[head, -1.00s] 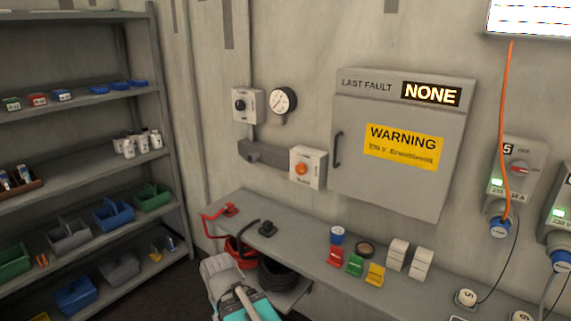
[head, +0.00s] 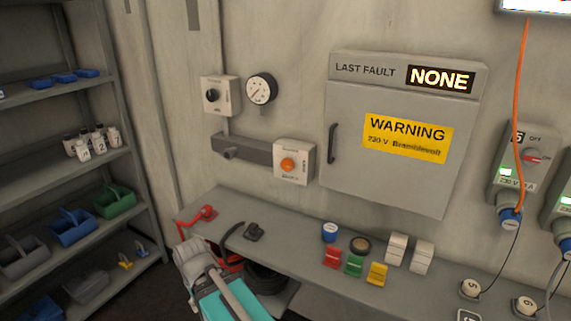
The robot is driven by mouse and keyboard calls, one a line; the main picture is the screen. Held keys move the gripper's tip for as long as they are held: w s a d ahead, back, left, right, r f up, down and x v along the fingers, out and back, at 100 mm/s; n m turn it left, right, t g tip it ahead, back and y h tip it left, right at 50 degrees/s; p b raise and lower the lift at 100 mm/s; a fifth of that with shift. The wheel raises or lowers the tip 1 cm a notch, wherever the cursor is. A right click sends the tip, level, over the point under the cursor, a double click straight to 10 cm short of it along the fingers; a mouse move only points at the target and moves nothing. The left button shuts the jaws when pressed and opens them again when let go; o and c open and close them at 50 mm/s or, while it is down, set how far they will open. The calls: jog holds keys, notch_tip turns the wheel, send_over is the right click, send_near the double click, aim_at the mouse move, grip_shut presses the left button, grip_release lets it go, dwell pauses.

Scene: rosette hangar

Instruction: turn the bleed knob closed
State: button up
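Two knobs sit on wall boxes left of the grey cabinet. A black knob (head: 212,95) is on the upper white box, beside a round gauge (head: 261,89). An orange knob (head: 288,164) is on the lower white box, at the right end of a grey wall bar. The lettering on both boxes is too small to read, so I cannot tell which is the bleed knob or how it is set. Part of my arm shows at the bottom, left of centre, below both knobs. My gripper's fingers are not visible.
A bench (head: 300,235) runs under the boxes. The cabinet (head: 400,190) reads "NONE" and "WARNING". A shelf rack (head: 122,155) stands left. The wall before the knobs is clear.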

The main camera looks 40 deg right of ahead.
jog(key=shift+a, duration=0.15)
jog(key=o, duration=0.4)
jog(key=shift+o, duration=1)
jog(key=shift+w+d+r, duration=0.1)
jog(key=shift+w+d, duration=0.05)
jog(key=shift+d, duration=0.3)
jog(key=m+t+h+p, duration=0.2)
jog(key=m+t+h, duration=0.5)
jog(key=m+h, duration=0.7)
send_near(286, 165)
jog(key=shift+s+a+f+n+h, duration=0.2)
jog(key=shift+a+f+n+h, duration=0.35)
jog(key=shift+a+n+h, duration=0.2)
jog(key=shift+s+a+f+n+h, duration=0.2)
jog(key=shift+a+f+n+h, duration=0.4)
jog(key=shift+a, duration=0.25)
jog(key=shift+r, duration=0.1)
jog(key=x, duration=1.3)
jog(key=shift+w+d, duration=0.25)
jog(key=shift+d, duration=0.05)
